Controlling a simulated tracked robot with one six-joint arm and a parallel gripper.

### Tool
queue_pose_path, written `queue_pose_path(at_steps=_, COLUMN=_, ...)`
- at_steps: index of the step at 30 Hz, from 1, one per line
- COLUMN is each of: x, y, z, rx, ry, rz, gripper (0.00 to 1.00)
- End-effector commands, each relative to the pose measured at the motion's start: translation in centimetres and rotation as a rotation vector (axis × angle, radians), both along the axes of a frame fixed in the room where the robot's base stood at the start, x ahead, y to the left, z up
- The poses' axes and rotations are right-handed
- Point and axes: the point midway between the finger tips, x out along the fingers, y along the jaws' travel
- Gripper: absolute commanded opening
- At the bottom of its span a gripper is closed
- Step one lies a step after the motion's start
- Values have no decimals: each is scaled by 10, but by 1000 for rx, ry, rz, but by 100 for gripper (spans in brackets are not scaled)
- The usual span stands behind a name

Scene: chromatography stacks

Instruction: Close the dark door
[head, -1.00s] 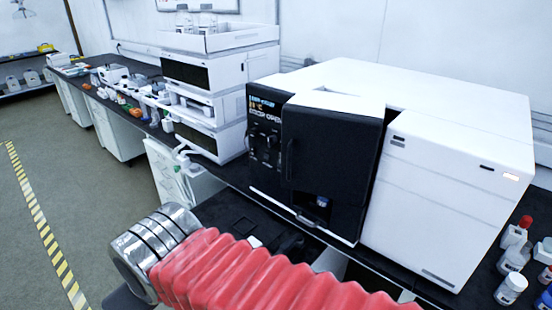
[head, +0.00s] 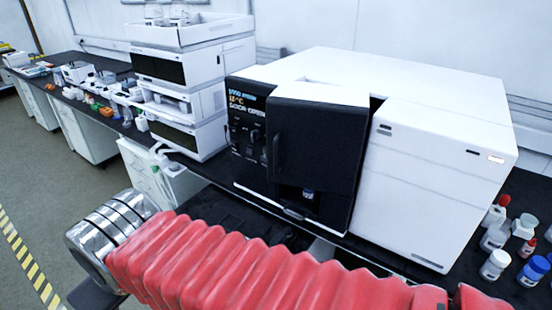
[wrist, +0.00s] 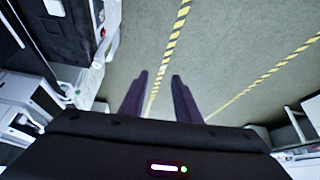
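The dark door (head: 318,150) is on the front of the large white instrument (head: 440,115) in the head view. It has a vertical handle near its left edge. The door stands out from the instrument's front, with a dark gap by its upper right edge, and the display (head: 246,103) seems to read "DOOR OPEN". My gripper (wrist: 158,76) is open and empty in the wrist view, its two dark fingers apart above the floor. It is not touching the door. In the head view its fingers are not visible.
White stacked modules (head: 190,85) stand left of the instrument on the black bench. Several bottles (head: 494,264) stand at the right. Floor (wrist: 225,60) with yellow-black tape lies below my gripper. Bench equipment (wrist: 40,105) is at the wrist view's left.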

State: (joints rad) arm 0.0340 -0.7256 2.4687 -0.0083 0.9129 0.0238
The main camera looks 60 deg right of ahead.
Motion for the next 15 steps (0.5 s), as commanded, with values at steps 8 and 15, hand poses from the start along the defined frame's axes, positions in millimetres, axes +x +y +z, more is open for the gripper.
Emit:
queue_pose_path(at_steps=8, x=30, y=-67, z=35, rx=15, ry=30, rz=-293, gripper=30)
queue_pose_path(at_steps=15, x=43, y=-154, z=66, rx=33, ry=54, rz=-609, gripper=30)
